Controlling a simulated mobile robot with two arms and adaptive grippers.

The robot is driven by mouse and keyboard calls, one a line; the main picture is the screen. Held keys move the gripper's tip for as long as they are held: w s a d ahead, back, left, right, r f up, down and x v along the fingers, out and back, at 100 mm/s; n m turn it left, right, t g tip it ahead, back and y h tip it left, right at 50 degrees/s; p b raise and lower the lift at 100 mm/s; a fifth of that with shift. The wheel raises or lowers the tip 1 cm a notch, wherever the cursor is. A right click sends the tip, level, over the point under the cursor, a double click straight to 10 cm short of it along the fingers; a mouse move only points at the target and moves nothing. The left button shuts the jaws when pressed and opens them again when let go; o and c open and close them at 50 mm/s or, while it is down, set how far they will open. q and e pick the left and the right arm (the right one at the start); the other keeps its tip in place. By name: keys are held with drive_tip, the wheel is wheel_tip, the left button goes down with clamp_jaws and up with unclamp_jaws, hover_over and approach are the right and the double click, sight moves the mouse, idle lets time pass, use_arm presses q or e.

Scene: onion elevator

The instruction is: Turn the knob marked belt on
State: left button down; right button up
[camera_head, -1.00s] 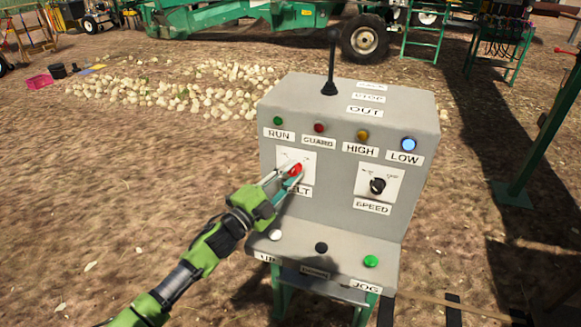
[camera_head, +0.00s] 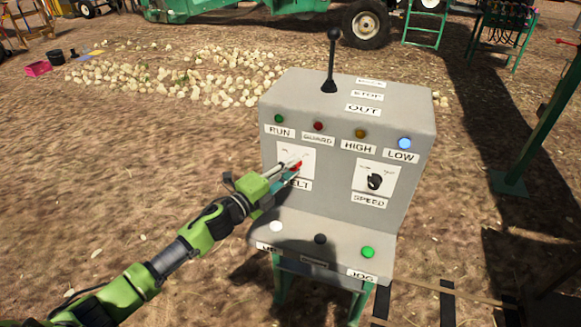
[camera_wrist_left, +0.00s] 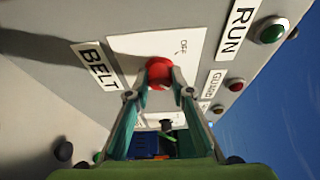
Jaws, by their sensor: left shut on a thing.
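The grey control box (camera_head: 235,225) is not where my arm hides it; its red belt knob (camera_wrist_left: 160,72) sits on a white plate (camera_wrist_left: 145,45) with OFF readable beside it in the left wrist view. The BELT label (camera_wrist_left: 97,67) is next to the plate. My left gripper (camera_wrist_left: 160,84) has its two fingers closed around the red knob. In the head view my left gripper (camera_head: 292,168) reaches the plate from the left and covers most of the knob. The knob's pointer direction is hidden. My right gripper is in neither view.
A black SPEED knob (camera_head: 374,181) is to the right on the same panel. A black lever (camera_head: 331,62) stands on top. Indicator lamps run above the knobs. White, black and green buttons (camera_head: 368,252) are on the lower ledge. Pale onions (camera_head: 170,75) lie on the ground behind.

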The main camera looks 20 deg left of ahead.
use_arm(q)
drive_tip(key=c, duration=1.8)
unclamp_jaws()
drive_tip(key=v, duration=1.2)
